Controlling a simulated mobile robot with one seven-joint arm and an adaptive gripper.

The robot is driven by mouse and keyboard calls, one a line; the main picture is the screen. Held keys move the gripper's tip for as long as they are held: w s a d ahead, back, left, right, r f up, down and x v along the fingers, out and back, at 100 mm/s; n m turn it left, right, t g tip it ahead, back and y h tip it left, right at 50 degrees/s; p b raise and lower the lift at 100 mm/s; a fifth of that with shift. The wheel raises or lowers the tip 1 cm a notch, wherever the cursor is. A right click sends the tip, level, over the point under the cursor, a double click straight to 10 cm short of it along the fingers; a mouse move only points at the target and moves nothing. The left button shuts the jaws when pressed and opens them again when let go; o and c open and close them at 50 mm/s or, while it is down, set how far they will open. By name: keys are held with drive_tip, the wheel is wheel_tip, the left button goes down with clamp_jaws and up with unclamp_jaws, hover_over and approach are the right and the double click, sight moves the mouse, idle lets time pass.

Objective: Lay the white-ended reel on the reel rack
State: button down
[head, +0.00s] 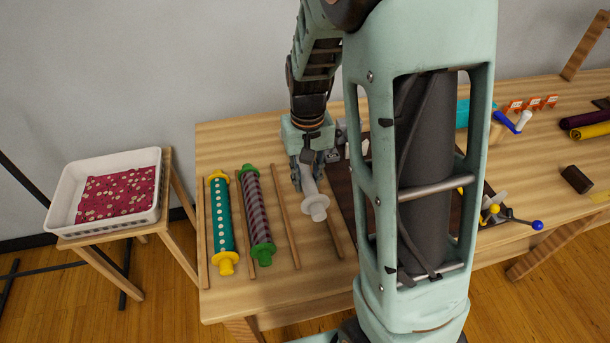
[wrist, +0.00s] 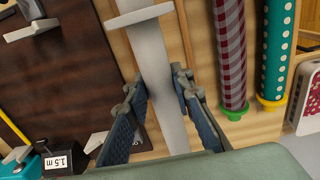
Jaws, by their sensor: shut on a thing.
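The white-ended reel (head: 315,206) has a pale grey body and white flanged ends. My gripper (head: 312,163) is shut on its body from above, and the fingers hide its far part in the head view. In the wrist view the reel body (wrist: 157,60) runs between the two fingers of my gripper (wrist: 160,86). The reel rack is a row of thin wooden rails (head: 286,218) on the table. The reel is over the gap between the two right-hand rails; I cannot tell whether it touches them.
A teal dotted reel with yellow ends (head: 222,225) and a striped reel with green ends (head: 256,215) lie in the rack's left gaps. A dark brown board (wrist: 70,80) lies close beside the held reel. A white tray (head: 60,200) stands on a stool at left.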

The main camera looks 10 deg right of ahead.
drive_tip(key=shift+s+f+b, duration=0.3)
drive_tip(key=shift+f+b, duration=0.25)
drive_tip(key=shift+f, duration=0.05)
drive_tip(key=shift+s+f+b, duration=0.25)
drive_tip(key=shift+f+b, duration=0.25)
drive_tip(key=shift+f, duration=0.1)
drive_tip(key=shift+s+f+b, duration=0.3)
drive_tip(key=shift+f+b, duration=0.25)
drive_tip(key=shift+f, duration=0.05)
drive_tip(key=shift+f+b, duration=3.2)
drive_tip(key=shift+f, duration=0.8)
drive_tip(key=c, duration=1.6)
unclamp_jaws()
drive_tip(key=shift+r, duration=0.1)
wheel_tip(320, 180, up, 8)
drive_tip(key=shift+s, duration=0.15)
